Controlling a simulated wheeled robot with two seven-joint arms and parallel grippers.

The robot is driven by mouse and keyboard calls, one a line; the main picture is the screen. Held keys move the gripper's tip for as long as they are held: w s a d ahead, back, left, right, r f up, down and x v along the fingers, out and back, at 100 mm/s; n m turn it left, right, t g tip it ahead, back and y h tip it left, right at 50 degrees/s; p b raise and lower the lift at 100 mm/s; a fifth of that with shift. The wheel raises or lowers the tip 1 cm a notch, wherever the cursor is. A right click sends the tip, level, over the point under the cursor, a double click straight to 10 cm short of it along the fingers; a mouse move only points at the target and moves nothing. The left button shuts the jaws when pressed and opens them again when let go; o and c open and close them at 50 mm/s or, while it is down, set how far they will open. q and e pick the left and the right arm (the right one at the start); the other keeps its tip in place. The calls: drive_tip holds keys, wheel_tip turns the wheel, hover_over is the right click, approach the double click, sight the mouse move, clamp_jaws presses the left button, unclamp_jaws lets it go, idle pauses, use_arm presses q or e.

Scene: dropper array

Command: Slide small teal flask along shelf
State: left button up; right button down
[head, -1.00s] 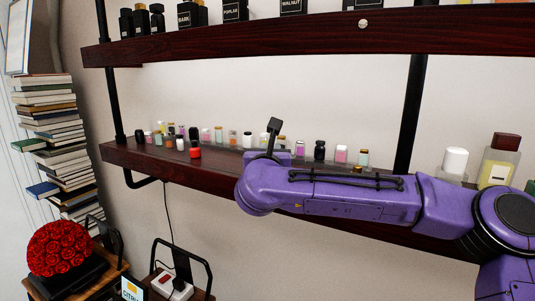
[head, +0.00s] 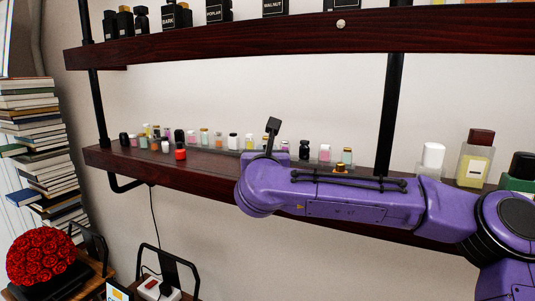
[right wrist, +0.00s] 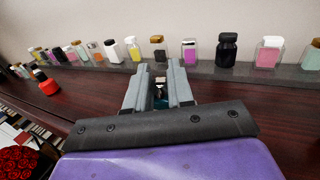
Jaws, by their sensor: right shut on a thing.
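The small teal flask (right wrist: 161,99) shows in the right wrist view as a sliver of dark teal between my right gripper's fingers; most of it is hidden. My right gripper (right wrist: 160,84) is shut on it, low over the dark wooden shelf (right wrist: 235,95). In the head view my purple right arm reaches in from the right across the lower shelf (head: 120,160) and hides the flask and the fingertips. My left gripper is in neither view.
A row of several small bottles stands behind the gripper on a grey strip (right wrist: 205,70), including a black bottle (right wrist: 227,50) and a pink one (right wrist: 269,52). A red bottle (head: 180,154) stands forward at left. Larger bottles, one white-capped (head: 432,158), stand at right.

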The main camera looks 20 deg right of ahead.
idle(0.4)
drive_tip(key=c, duration=0.9)
unclamp_jaws()
drive_tip(key=b+v, duration=0.4)
drive_tip(key=v, duration=0.6)
drive_tip(key=shift+s, duration=0.25)
drive_tip(key=shift+a, duration=0.1)
